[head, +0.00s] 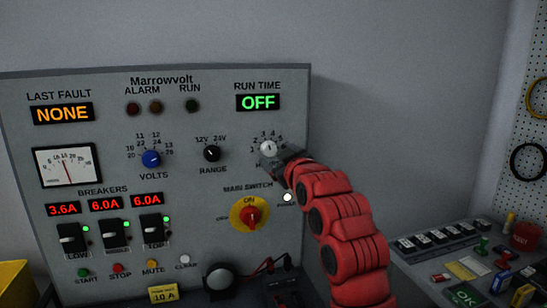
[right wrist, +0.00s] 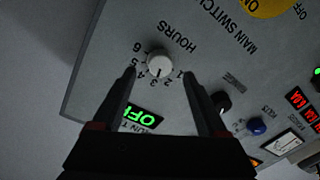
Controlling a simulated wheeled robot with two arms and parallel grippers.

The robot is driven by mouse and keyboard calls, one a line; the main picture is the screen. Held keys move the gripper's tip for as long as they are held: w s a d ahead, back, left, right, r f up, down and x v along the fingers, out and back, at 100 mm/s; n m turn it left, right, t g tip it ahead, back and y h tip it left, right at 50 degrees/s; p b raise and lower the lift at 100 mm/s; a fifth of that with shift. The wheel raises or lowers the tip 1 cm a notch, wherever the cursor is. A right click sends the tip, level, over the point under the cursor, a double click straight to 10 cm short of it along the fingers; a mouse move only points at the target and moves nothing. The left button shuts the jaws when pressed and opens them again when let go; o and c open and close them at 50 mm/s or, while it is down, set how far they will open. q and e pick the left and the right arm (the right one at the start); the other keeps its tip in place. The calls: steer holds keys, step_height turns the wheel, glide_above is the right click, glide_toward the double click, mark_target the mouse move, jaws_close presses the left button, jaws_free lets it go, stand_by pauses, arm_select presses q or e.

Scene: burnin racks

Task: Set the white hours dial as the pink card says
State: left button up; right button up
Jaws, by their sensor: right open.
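The white hours dial (head: 268,148) is on the upper right of the grey panel, under the RUN TIME display (head: 258,102), which reads OFF in green. In the right wrist view the dial (right wrist: 160,66) has a dark pointer line towards the 2 and 3 marks; its exact setting is hard to tell. My right gripper (head: 277,160) is at the dial. In the right wrist view its open fingers (right wrist: 160,78) stand on either side of the dial, with gaps between. I cannot make out a readable pink card. My left gripper is out of view.
The black range knob (head: 212,153) and blue volts knob (head: 152,158) are left of the dial. The red main switch (head: 251,215) on its yellow plate sits below. A side bench (head: 415,262) with small items is at the right.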

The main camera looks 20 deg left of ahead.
steer(key=b+v, duration=0.4)
steer(key=v, duration=0.9)
steer(key=shift+s+b, duration=0.2)
steer(key=shift+b, duration=0.1)
steer(key=shift+w+d, duration=0.1)
steer(key=shift+d, duration=0.05)
